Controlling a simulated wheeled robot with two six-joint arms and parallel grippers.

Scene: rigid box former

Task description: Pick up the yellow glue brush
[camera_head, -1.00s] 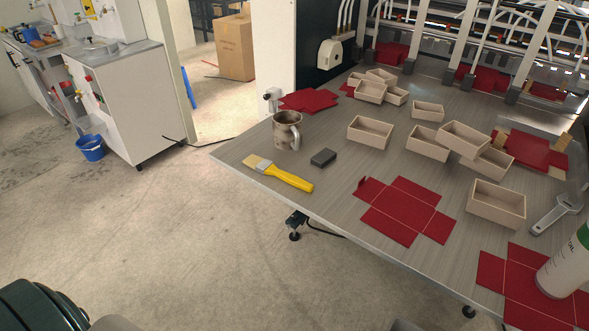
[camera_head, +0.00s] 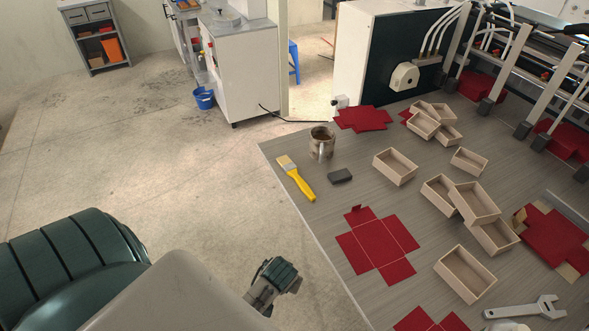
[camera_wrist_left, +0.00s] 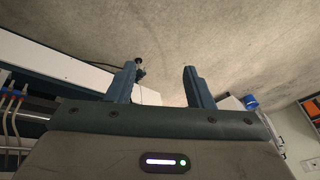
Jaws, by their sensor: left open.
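The yellow glue brush (camera_head: 302,187) lies on the grey table near its left edge in the head view, bristles towards the back. My left gripper (camera_head: 262,297) is low in the head view, out over the floor beside the table and well apart from the brush. In the left wrist view its two fingers (camera_wrist_left: 161,82) are spread with nothing between them. The brush does not show in the left wrist view. My right gripper is not in view.
A metal mug (camera_head: 321,150) and a dark block (camera_head: 340,176) sit close to the brush. Red flat blanks (camera_head: 378,243) and several open boxes (camera_head: 395,167) cover the table further right. A wrench (camera_head: 525,309) lies at the front right. The floor (camera_head: 190,190) left of the table is clear.

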